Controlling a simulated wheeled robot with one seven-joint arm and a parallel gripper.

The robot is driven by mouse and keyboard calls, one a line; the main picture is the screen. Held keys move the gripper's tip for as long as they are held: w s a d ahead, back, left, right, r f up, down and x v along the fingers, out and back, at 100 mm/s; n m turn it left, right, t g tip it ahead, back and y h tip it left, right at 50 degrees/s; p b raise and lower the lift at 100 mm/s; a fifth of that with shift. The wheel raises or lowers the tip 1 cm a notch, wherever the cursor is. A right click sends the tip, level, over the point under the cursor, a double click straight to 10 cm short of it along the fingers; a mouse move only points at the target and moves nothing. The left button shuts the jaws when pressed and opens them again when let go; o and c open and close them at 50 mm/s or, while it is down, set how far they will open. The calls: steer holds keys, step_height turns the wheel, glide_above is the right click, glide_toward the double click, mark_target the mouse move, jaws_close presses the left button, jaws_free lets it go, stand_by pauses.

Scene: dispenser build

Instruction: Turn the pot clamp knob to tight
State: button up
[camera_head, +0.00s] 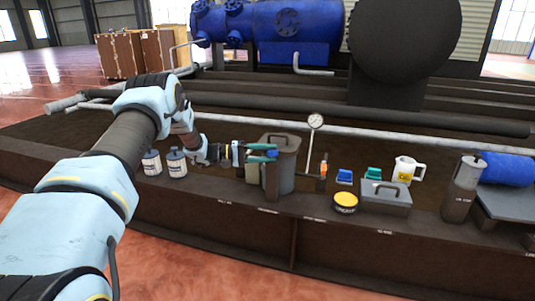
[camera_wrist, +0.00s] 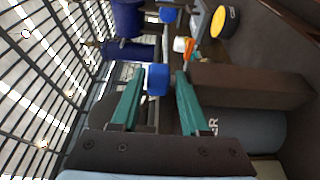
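A small blue knob (camera_head: 271,153) shows at the pot's upper left side. My gripper (camera_head: 264,153) reaches it from the left with its teal fingers level. In the wrist view, the blue knob (camera_wrist: 158,80) sits between the tips of my gripper (camera_wrist: 159,78). The fingers are apart, with narrow gaps beside the knob, so they look open around it. The brown post (camera_wrist: 250,85) lies close beside the right finger. Any tight marking is too small to see.
Two labelled bottles (camera_head: 176,163) stand left of the pot under my arm. A gauge on a stand (camera_head: 315,122), a yellow-topped tin (camera_head: 345,202), a grey box (camera_head: 386,197) and a white jug (camera_head: 408,170) stand to the right. A pipe rail (camera_head: 400,142) runs behind.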

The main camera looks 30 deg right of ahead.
steer(key=p+v, duration=0.1)
steer(key=v, duration=1)
steer(key=shift+p, duration=0.35)
